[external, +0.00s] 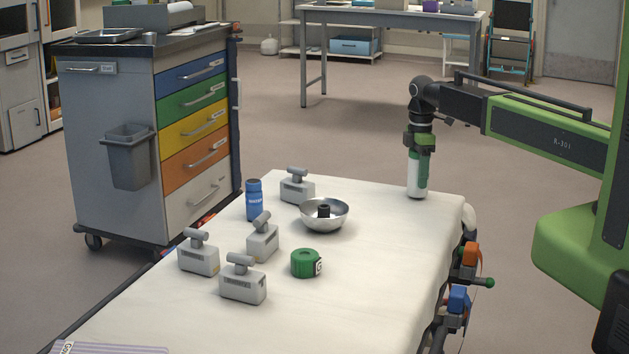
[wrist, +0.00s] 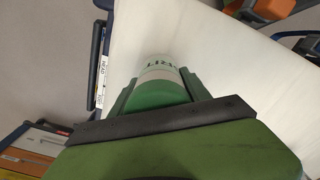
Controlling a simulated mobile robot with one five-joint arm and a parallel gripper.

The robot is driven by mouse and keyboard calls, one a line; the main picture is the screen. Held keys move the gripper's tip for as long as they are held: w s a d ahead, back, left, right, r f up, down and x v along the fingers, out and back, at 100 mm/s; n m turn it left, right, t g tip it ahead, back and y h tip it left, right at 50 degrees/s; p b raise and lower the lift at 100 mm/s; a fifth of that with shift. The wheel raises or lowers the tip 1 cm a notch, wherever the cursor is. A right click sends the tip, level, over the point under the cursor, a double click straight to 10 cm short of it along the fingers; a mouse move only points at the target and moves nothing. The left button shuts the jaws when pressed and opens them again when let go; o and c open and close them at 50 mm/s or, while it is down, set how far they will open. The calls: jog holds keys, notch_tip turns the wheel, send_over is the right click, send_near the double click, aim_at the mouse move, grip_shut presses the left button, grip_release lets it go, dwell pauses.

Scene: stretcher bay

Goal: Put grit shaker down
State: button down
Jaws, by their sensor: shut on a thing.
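The grit shaker (external: 416,187) is a white and green cylinder, upright at the far right corner of the white-covered stretcher (external: 370,270). My gripper (external: 419,148) points down and is shut on its upper part. In the wrist view the grit shaker (wrist: 163,72) shows green near the jaws and white with green lettering beyond. My gripper's two green fingers (wrist: 160,95) lie along its sides. The shaker's bottom is at or very near the stretcher top; I cannot tell whether it touches.
A metal bowl (external: 325,215) with a dark item in it, a blue bottle (external: 254,200), a green tape roll (external: 306,263) and several grey weight-like blocks (external: 243,281) stand on the stretcher. The surface between shaker and bowl is clear. A drawer cart (external: 110,160) stands at left.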

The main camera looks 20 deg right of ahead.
jog(key=shift+f, duration=0.6)
jog(key=c, duration=0.5)
grip_release()
jog(key=shift+r, duration=0.1)
notch_tip(320, 180, up, 18)
jog(key=p, duration=1.7)
jog(key=shift+f, duration=0.25)
jog(key=s+d+m, duration=0.9)
jog(key=s+m, duration=0.3)
jog(key=m, duration=0.2)
jog(key=shift+d+m, duration=0.15)
jog(key=shift+m, duration=0.25)
jog(key=shift+o, duration=0.2)
jog(key=shift+s+d+f+m, duration=0.1)
jog(key=shift+s+d+m, duration=0.05)
jog(key=shift+m, duration=0.25)
